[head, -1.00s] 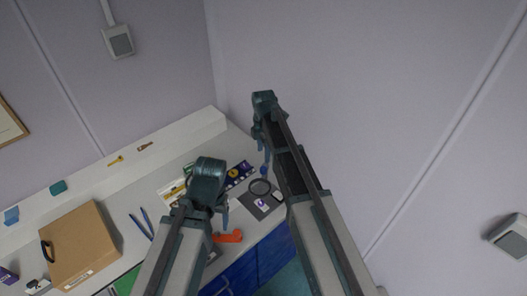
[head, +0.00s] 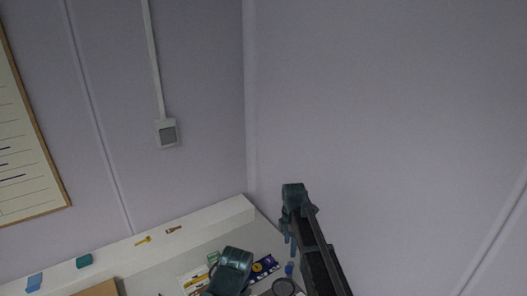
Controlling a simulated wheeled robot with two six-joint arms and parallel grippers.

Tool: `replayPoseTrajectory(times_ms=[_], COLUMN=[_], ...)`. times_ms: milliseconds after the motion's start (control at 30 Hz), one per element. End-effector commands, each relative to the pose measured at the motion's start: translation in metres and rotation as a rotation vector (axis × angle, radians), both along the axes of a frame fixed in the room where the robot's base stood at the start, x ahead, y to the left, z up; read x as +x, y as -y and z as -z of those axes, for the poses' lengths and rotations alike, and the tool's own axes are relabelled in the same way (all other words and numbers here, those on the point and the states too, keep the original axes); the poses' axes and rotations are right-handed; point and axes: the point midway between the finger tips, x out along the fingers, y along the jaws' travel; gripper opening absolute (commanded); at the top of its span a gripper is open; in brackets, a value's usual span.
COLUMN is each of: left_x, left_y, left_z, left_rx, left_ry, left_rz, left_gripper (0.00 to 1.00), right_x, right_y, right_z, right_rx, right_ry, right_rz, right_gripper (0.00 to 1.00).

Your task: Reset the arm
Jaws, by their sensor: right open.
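My right arm rises at the lower right of the head view. Its gripper (head: 289,238) hangs at the arm's far end, small and dark, near the corner of the room. It is open with nothing seen between its fingers, above the right end of the bench. My left arm's dark wrist (head: 235,264) shows at the bottom middle, over the bench. The left fingers are cut off by the lower edge of the picture.
A white bench with a raised back ledge (head: 200,226) runs along the wall. On the ledge are a teal block (head: 84,261), a blue block (head: 34,282), and yellow (head: 143,240) and brown (head: 174,230) small items. A cardboard box (head: 98,288) shows below. A black ring (head: 284,287) lies right.

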Motion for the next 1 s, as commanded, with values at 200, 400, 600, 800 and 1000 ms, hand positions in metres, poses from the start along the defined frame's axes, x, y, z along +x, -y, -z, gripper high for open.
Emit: replayPoseTrajectory(times_ms=[200, 400, 600, 800, 1000], left_x=[0.0, 0.0, 0.001, 0.001, 0.001], left_y=[0.0, 0.0, 0.0, 0.0, 0.0], left_z=[0.055, 0.102, 0.14, 0.158, 0.161], left_rx=[0.001, 0.001, 0.001, 0.002, 0.002], left_ry=[0.001, 0.002, 0.002, 0.003, 0.003], left_rz=[0.002, 0.005, 0.008, 0.009, 0.009], left_gripper=[0.69, 0.69, 0.69, 0.69, 0.69], right_x=[-0.073, -0.147, -0.209, -0.242, -0.25], right_y=[-0.031, -0.054, -0.066, -0.069, -0.07], right_z=[0.055, 0.101, 0.139, 0.157, 0.159], right_rx=[-0.026, -0.061, -0.089, -0.104, -0.106], right_ry=[-0.005, 0.005, 0.03, 0.054, 0.062], right_rz=[0.338, 0.756, 1.13, 1.359, 1.429], right_gripper=[0.66, 0.66, 0.66, 0.66, 0.66])
